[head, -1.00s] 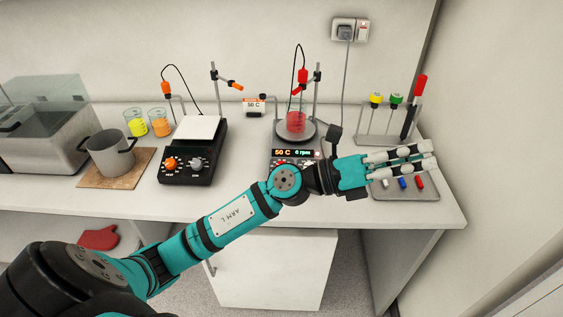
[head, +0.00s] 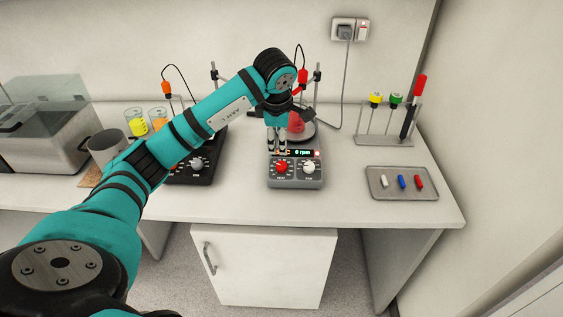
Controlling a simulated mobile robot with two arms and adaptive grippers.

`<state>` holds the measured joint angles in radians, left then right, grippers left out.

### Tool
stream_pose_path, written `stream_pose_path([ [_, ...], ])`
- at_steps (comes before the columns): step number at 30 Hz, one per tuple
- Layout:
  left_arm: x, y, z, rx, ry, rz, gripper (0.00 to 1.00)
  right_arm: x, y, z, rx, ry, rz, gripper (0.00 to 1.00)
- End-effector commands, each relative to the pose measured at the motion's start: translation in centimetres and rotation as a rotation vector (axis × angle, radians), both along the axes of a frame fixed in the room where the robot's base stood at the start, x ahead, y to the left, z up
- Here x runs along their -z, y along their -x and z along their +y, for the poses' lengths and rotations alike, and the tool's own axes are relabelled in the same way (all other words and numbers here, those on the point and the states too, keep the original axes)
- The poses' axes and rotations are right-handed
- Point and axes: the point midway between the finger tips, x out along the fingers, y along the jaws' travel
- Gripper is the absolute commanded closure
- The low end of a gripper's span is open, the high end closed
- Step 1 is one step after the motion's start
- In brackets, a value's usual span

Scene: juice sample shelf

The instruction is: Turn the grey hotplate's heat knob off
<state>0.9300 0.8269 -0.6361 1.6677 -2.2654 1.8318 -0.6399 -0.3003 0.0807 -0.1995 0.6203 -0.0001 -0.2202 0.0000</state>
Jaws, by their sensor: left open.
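The grey hotplate (head: 296,182) stands near the middle of the bench. Its front panel has a red heat knob (head: 282,167) on the left and a white knob (head: 309,167) on the right. My left gripper (head: 278,151) points down with open, empty fingers. In the picture its tips are just above the red knob and cover the left part of the lit display (head: 303,153); I cannot tell whether they touch the panel. A beaker with red liquid (head: 296,122) on the hotplate is partly hidden by my gripper. My right gripper is out of view.
A black hotplate (head: 205,172) stands to the left, mostly behind my left arm. A tray with small coloured bars (head: 380,192) lies right, before a rack (head: 375,139). The bench front between them is clear.

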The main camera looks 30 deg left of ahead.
Motion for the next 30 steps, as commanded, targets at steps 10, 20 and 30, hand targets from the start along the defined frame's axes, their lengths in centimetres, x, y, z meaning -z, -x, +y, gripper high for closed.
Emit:
stream_pose_path([
  [10,7.3,-2.0,0.9,-0.001,0.005,0.005,0.45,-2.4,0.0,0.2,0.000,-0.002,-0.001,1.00],
  [20,12.4,-3.6,1.7,0.000,0.005,0.001,0.45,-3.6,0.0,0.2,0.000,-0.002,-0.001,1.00],
  [30,13.5,-3.9,1.9,0.001,0.003,-0.002,0.45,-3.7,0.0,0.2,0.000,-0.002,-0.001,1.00],
])
